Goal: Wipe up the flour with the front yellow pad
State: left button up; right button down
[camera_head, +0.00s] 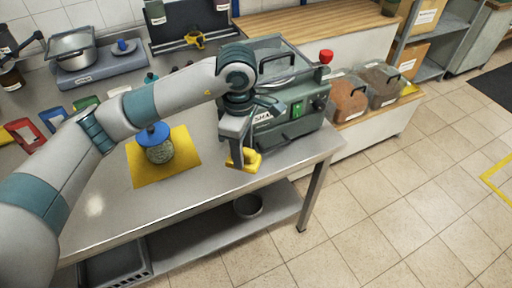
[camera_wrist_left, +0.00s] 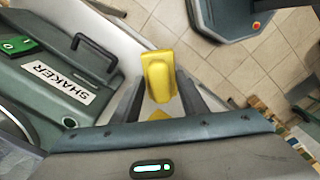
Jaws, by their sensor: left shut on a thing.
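My left gripper (camera_head: 236,152) is shut on a yellow pad (camera_head: 251,159), near the front edge of the steel table (camera_head: 205,195), just in front of the shaker machine. In the left wrist view the yellow pad (camera_wrist_left: 158,72) sticks out between the two fingers of the left gripper (camera_wrist_left: 160,95). I cannot tell whether the pad touches the table. Another yellow object (camera_head: 194,40), possibly a second pad, lies at the back by a dark board. A pale patch (camera_head: 95,205) shows on the table at the left; I cannot tell whether it is flour or glare. My right gripper is not in view.
The green shaker machine (camera_head: 300,128) stands right beside the gripper. A blue-lidded jar (camera_head: 159,150) stands on a yellow mat (camera_head: 185,166) to the left. Coloured frames (camera_head: 25,135) and a scale (camera_head: 105,68) with a pan are farther left. The front strip of table is clear.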

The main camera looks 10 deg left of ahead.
pick_arm(q)
jog(key=s+a+r+m, duration=0.1)
jog(key=s+a+m, duration=0.6)
jog(key=m, duration=0.9)
jog(key=a, duration=0.3)
jog(key=shift+a+r, duration=0.15)
jog(key=shift+a, duration=0.05)
jog(key=shift+a, duration=0.1)
